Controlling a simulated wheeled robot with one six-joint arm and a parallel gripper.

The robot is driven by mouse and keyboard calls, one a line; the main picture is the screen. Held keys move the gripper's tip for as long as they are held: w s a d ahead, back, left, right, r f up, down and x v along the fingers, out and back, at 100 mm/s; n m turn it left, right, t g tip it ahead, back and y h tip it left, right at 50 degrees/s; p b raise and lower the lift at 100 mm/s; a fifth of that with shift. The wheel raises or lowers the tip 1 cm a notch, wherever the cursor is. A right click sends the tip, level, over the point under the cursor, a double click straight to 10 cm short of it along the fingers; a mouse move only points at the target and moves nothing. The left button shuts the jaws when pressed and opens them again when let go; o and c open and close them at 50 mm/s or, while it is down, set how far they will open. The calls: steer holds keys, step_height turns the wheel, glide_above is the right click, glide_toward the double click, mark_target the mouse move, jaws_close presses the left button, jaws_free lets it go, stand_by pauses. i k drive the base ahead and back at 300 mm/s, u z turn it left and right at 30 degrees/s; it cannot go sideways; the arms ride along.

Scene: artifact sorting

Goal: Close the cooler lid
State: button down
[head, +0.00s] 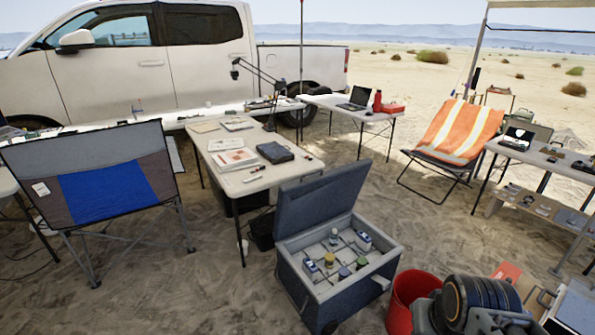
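The cooler (325,292) is a blue-grey box standing on the sand at the lower middle of the head view. Its lid (322,196) is open, raised and tilted up at the far side. No item is seen to stick out across the cooler's rim.
A red bucket (404,300) stands close by the cooler's right side, with a dark ribbed round object (478,298) beside it. A white table (206,155) with books stands behind left. A folding chair (115,186) is at left, an orange-covered chair (456,133) at right. Sand at front left is clear.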

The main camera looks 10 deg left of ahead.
mark_target(303, 203)
steer(key=u, duration=0.75)
steer(key=i, duration=0.8)
steer(key=u, duration=1.4)
steer(key=i, duration=1.25)
steer(key=z, duration=0.35)
steer(key=i, duration=1.35)
steer(key=z, duration=1.15)
steer(key=i, duration=0.4)
steer(key=z, duration=0.35)
